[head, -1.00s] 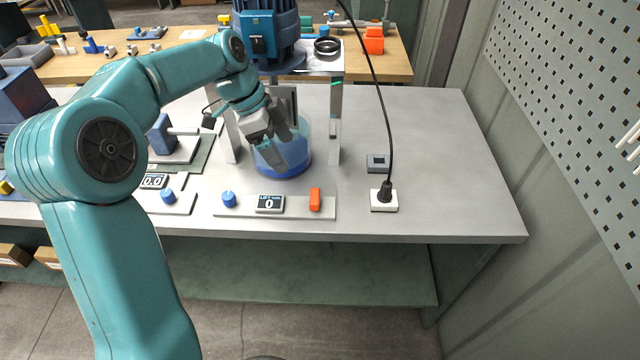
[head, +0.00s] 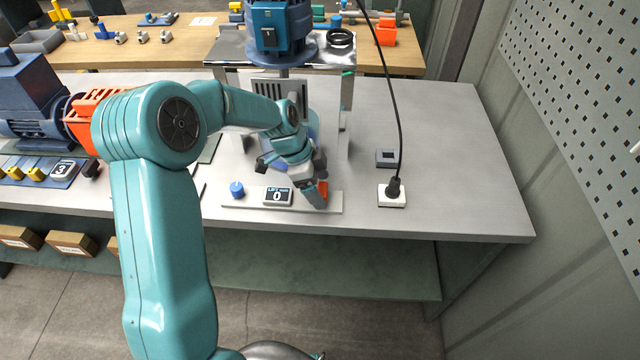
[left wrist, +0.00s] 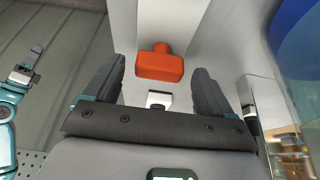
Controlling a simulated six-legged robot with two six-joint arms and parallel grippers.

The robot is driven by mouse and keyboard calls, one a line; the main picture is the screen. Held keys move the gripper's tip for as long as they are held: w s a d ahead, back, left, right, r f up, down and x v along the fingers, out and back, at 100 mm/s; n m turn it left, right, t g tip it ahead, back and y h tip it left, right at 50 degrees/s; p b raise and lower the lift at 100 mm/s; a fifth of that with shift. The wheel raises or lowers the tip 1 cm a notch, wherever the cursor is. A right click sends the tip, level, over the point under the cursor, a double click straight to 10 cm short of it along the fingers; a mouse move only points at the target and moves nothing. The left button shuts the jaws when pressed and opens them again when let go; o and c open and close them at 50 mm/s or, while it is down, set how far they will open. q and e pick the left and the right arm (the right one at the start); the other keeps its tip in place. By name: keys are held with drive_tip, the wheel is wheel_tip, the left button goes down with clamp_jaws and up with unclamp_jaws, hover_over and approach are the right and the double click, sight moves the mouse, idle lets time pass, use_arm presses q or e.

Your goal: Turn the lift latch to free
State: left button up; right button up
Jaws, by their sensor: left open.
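The lift latch is an orange handle (head: 323,188) at the right end of the light panel on the bench, partly covered by my left gripper in the head view. The left wrist view shows the orange latch (left wrist: 160,65) between the fingertips, with gaps on both sides. My left gripper (head: 292,182) is open, pointing down at the latch. The panel's small display (head: 277,196) reads 0, with a blue knob (head: 237,189) to its left. At the left edge of the wrist view is another gripper (left wrist: 28,65), apparently my right one; its opening is unclear.
A white socket (head: 392,196) with a black cable lies to the right, near a grey box (head: 386,158).

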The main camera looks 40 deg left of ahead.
use_arm(q)
drive_tip(key=shift+w+d+f, duration=0.1)
drive_tip(key=shift+f, duration=0.2)
drive_tip(key=shift+d, duration=0.1)
drive_tip(key=shift+c, duration=1.2)
drive_tip(key=c, duration=0.8)
